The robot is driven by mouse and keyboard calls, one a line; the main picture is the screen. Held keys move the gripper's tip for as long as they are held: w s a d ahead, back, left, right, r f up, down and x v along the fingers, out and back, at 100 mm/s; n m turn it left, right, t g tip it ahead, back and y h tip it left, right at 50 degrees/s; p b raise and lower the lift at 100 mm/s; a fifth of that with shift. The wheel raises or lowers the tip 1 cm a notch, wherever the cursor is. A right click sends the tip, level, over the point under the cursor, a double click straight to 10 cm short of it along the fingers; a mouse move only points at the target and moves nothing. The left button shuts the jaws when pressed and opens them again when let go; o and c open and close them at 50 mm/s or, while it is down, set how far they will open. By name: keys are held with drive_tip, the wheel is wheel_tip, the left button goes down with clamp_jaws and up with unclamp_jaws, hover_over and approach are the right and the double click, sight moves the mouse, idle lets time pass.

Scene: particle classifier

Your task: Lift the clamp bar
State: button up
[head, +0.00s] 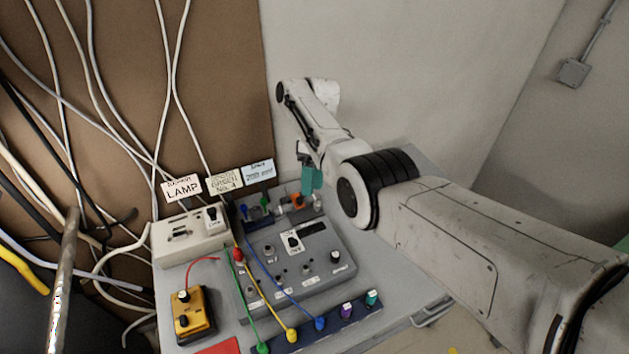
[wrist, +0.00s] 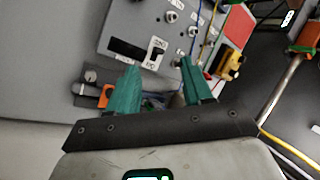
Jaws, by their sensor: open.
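No part is clearly marked as the clamp bar. An orange piece (head: 297,200) on a grey mount at the back of the panel may be part of it, but I cannot tell. In the wrist view the orange piece (wrist: 104,95) is just left of the left teal finger. My gripper (head: 309,178) is over the back edge of the panel, close to the orange piece. In the wrist view my gripper (wrist: 158,68) is open, with nothing visible held between its fingers. My wrist and the fingers hide part of the area beneath.
A grey control panel (head: 312,258) with knobs and a slider fills the middle. Blue, yellow and green cables cross its left side to a dark plug strip (head: 335,325). A beige lamp box (head: 190,238) and a yellow box (head: 193,313) stand left. The bench's right side is bare.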

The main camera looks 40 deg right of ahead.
idle(0.3)
drive_tip(key=s+a+f+m+t+h, duration=0.1)
drive_tip(key=s+a+f, duration=0.1)
drive_tip(key=s+f, duration=0.1)
drive_tip(key=s+a+f+m+t+h, duration=0.1)
drive_tip(key=s+a+f+t, duration=0.1)
drive_tip(key=f, duration=0.3)
drive_tip(key=s+a+f+t+h, duration=0.1)
drive_tip(key=s+a+f, duration=0.1)
drive_tip(key=s+f, duration=0.2)
drive_tip(key=shift+s+a+m, duration=0.2)
drive_tip(key=shift+s+m, duration=0.2)
drive_tip(key=s+a+r+m+t+h, duration=0.15)
drive_tip(key=s+r, duration=0.25)
drive_tip(key=s, duration=0.4)
drive_tip(key=s+a+r+m+t, duration=0.1)
drive_tip(key=s+a+r+t, duration=0.25)
drive_tip(key=s, duration=0.45)
drive_tip(key=s+d+f+g+b, duration=0.2)
drive_tip(key=s+f+g+b, duration=0.2)
drive_tip(key=s+f, duration=0.6)
drive_tip(key=shift+s+d+f+b, duration=0.15)
drive_tip(key=shift+f+b, duration=0.4)
drive_tip(key=shift+b, duration=0.2)
